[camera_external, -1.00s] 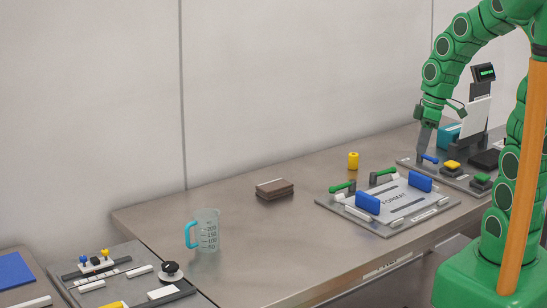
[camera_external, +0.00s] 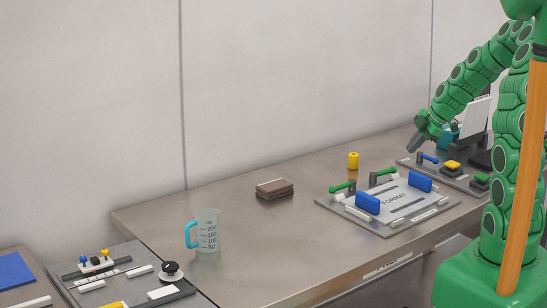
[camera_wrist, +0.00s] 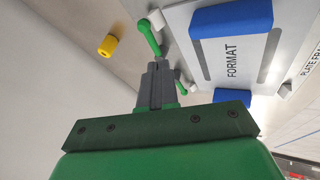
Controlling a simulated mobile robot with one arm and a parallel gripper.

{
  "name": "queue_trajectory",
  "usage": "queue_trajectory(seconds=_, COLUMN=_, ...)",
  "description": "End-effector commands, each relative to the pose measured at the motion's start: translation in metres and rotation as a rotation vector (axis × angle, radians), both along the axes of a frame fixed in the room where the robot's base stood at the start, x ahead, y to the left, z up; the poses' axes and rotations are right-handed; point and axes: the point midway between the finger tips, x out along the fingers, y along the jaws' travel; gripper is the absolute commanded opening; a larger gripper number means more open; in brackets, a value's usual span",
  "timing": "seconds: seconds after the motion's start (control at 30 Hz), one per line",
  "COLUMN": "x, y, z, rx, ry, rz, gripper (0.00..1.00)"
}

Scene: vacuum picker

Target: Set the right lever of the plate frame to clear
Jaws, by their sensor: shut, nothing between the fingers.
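The plate frame (camera_external: 345,222) is a grey board with a FORMAT plate (camera_external: 399,199), two green levers and two blue blocks. The right green lever (camera_external: 383,174) stands on its back edge in the external view; the left green lever (camera_external: 342,187) is nearer the camera. My gripper (camera_external: 412,148) is above the table, behind and to the right of the right lever, apart from it. In the wrist view my gripper (camera_wrist: 158,66) is shut and empty, with a green lever (camera_wrist: 150,39) just beyond its tips and another (camera_wrist: 184,89) beside it, partly hidden.
A yellow cylinder (camera_external: 353,161) stands behind the plate frame. A second board with a small blue lever (camera_external: 428,158), a yellow button (camera_external: 452,165) and a green button (camera_external: 482,179) lies to the right. A brown block (camera_external: 274,188) and measuring cup (camera_external: 207,230) stand left, with bare table between.

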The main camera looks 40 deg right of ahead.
Motion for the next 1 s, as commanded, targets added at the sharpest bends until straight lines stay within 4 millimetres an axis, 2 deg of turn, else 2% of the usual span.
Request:
queue_trajectory(seconds=0.23, x=0.006, y=0.001, z=-0.012, rx=-0.002, ry=-0.003, rz=0.005, gripper=0.00)
queue_trajectory(seconds=0.8, x=0.037, y=0.021, z=-0.068, rx=-0.003, ry=-0.001, rz=0.004, gripper=0.00)
queue_trajectory(seconds=1.0, x=0.045, y=0.026, z=-0.079, rx=-0.003, ry=-0.005, rz=0.004, gripper=0.00)
